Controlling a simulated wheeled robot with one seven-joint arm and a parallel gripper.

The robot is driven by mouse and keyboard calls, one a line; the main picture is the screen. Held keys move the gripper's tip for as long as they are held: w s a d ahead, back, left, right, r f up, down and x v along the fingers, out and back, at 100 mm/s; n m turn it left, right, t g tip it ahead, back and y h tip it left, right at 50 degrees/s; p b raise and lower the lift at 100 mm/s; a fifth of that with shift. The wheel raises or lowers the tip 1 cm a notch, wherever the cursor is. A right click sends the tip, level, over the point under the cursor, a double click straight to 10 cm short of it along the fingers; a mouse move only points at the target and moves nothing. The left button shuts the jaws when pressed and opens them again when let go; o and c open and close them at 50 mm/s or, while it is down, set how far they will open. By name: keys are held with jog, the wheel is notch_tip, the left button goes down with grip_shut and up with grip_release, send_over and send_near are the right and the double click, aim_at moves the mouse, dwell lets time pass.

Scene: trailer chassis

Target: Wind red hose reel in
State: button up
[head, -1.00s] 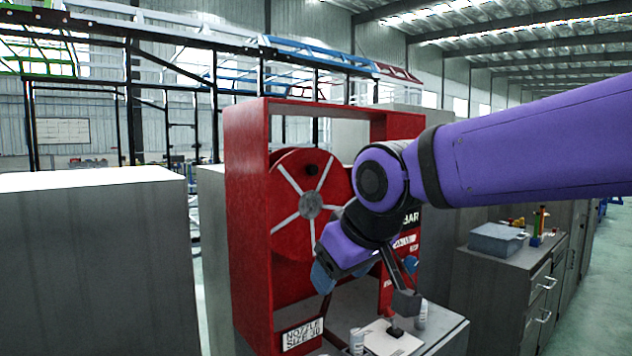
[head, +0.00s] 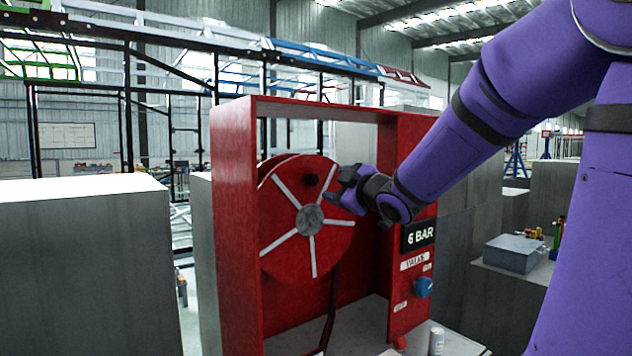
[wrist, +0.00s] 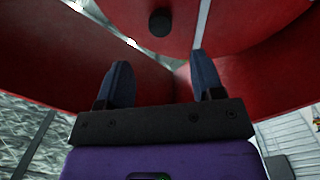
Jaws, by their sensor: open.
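The red hose reel (head: 290,235) stands upright in a red frame (head: 238,230), with pale spokes and a grey hub (head: 309,220). A black crank knob (head: 312,180) sticks out near its upper rim. In the wrist view the knob (wrist: 160,23) is ahead of the fingertips, near the top edge. My gripper (head: 340,182) is at the reel's right side, a little right of the knob in the head view. In the wrist view my gripper (wrist: 158,75) is open, with two dark blue fingers apart and nothing between them. A dark hose (head: 332,305) hangs below the reel.
A panel with a "6 BAR" sign (head: 419,235) and a blue valve knob (head: 424,287) is right of the reel. A white can (head: 437,340) stands below it. Grey cabinets (head: 80,265) stand at the left. A grey box (head: 514,253) sits at the right.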

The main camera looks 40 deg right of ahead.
aim_at(315, 181)
jog(key=w, duration=1)
jog(key=shift+w, duration=0.35)
jog(key=shift+c, duration=0.2)
grip_shut()
